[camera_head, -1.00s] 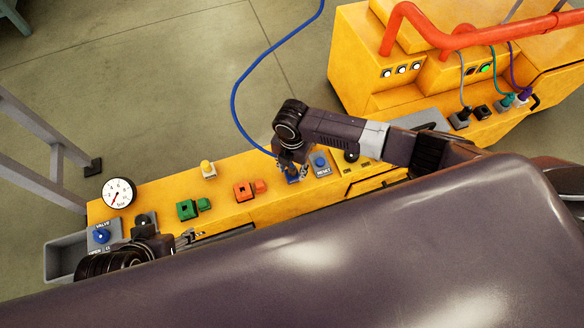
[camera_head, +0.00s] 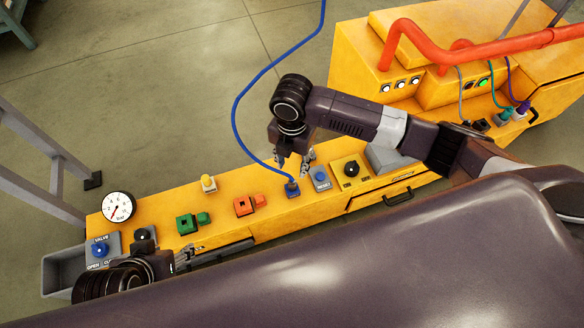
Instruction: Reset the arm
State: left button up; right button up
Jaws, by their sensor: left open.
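My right gripper (camera_head: 294,163) hangs from the arm coming in from the right. Its fingers are apart with nothing between them, just above the blue plug (camera_head: 292,186). The blue plug stands in a socket on the yellow console (camera_head: 222,185), with the blue cable (camera_head: 236,122) running up from it. My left gripper (camera_head: 190,257) is low at the console's front edge at left, near the drawer front. Its fingers are open, partly hidden by its own wrist. A blue RESET button (camera_head: 320,176) sits just right of the plug.
Along the console are a pressure gauge (camera_head: 117,207), blue valve knob (camera_head: 99,250), yellow button (camera_head: 208,182), green block (camera_head: 187,224), orange block (camera_head: 244,206) and black knob (camera_head: 351,168). A grey bin (camera_head: 62,272) is at the left end. Red pipes (camera_head: 470,45) top the back cabinet.

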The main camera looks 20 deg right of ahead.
dwell(0.5)
